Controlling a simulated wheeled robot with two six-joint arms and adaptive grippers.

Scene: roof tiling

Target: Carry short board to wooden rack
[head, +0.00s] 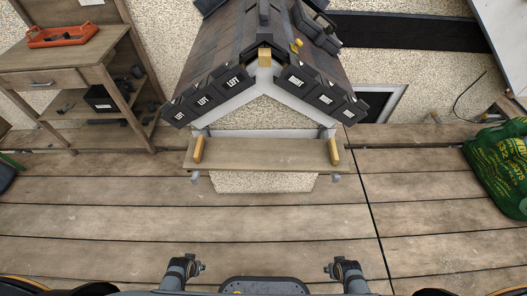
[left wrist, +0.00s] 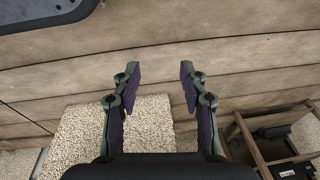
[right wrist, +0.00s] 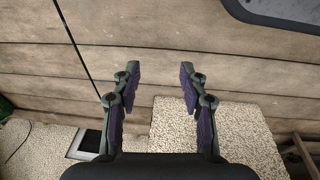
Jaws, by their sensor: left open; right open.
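A short flat wooden board (head: 262,153) lies level in front of the small model roof, with an upright yellow block (head: 198,150) near its left end and another (head: 334,151) near its right end. The wooden rack (head: 85,55) stands at the back left, with shelves and a drawer. My left gripper (head: 201,266) and right gripper (head: 329,268) are low in the head view, well short of the board. Both are open and empty; the fingers stand apart in the left wrist view (left wrist: 160,75) and right wrist view (right wrist: 160,75). Neither wrist view clearly shows the board.
The tiled model roof (head: 230,55) rises behind the board. An orange tray (head: 62,35) sits on the rack's top, and a dark box (head: 100,98) is on its lower shelf. The plank floor (head: 250,225) before me is clear.

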